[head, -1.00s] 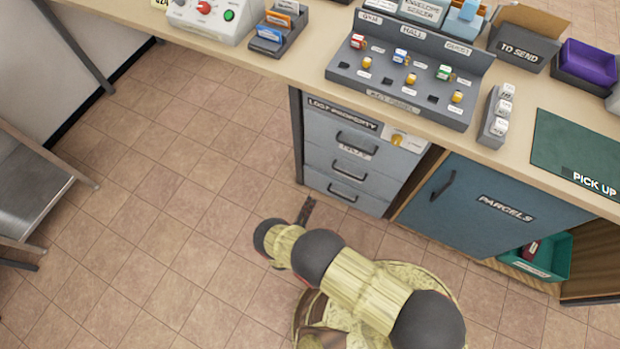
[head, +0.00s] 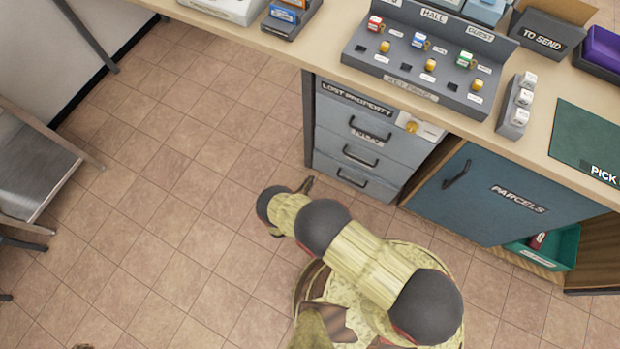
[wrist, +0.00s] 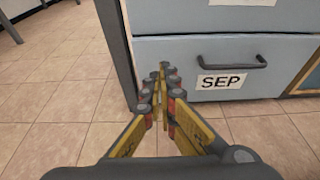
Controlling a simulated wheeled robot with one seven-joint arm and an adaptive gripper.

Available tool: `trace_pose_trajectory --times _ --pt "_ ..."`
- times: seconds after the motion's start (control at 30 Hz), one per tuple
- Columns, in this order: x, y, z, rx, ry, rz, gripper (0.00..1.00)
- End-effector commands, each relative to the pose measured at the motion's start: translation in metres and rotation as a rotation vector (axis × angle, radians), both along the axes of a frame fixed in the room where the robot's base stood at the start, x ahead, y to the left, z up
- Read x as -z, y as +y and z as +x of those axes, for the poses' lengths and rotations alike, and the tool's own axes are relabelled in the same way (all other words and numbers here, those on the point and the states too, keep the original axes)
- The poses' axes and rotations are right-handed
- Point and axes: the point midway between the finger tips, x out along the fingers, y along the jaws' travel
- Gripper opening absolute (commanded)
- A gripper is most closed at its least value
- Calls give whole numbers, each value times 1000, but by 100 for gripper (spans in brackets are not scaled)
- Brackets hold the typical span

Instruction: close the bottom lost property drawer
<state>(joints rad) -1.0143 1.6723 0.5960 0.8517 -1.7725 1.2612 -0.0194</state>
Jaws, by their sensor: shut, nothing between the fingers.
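The grey-blue lost property drawer unit (head: 322,130) stands under the counter, with its drawers stacked. The bottom drawer (head: 352,182) looks flush or nearly flush with the drawers above; a small gap cannot be told. In the wrist view its front (wrist: 185,60) carries a dark bar handle (wrist: 232,63) and a "SEP" label (wrist: 221,82). My gripper (wrist: 160,78) is shut and empty, pointing at the lower left part of this front. In the head view my gripper (head: 306,185) is low, just in front of the unit's left corner. Contact cannot be told.
A dark counter leg (wrist: 116,50) stands close left of the drawer. The blue parcels door (head: 490,195) and a green bin (head: 550,248) are to the right. A chair (head: 35,165) is at the far left. Open tiled floor (head: 170,200) lies between.

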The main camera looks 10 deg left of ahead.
Motion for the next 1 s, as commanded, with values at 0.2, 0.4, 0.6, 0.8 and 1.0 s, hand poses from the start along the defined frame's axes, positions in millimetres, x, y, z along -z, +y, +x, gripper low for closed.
trace_pose_trajectory --times 0.2,0.4,0.6,0.8,1.0 --pt "16 -16 40 4 0 -1 0" --pt "25 -28 73 4 -1 -1 0" --pt "24 -35 96 0 0 -2 0" --pt "23 -38 103 0 1 -2 0" --pt "22 -38 104 -1 1 -3 0"
